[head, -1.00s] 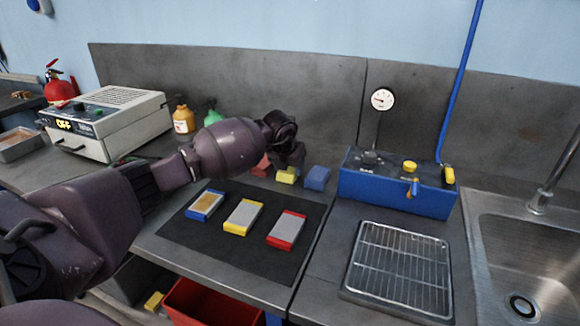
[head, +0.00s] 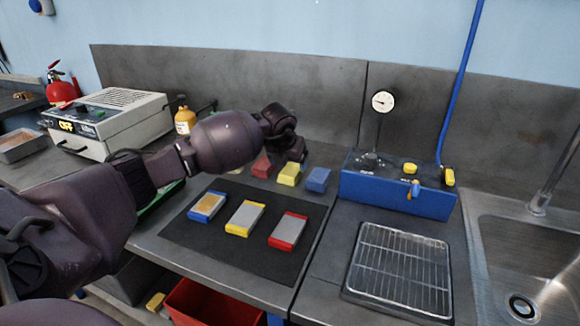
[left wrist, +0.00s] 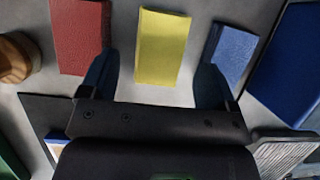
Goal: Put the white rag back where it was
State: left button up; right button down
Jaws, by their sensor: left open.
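No white rag can be made out in either view. A red block-shaped cloth or sponge (head: 262,165), a yellow one (head: 289,174) and a blue one (head: 318,179) lie in a row behind the dark mat. My left gripper (head: 297,156) is above and behind this row, open and empty. In the left wrist view its fingers (left wrist: 157,75) are spread on either side of the yellow piece (left wrist: 162,47), with the red piece (left wrist: 80,35) to the left and the blue one (left wrist: 232,52) to the right. My right gripper is not in view.
Three electrode-like plates with blue, yellow and red ends lie on the dark mat (head: 210,238). A blue box with valves (head: 385,190), a wire rack (head: 400,270) and a sink (head: 515,260) are at the right. A red bin (head: 210,305) stands below the bench front.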

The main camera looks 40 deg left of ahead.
pick_arm(q)
jog(key=p+v, duration=0.1)
jog(key=v, duration=0.8)
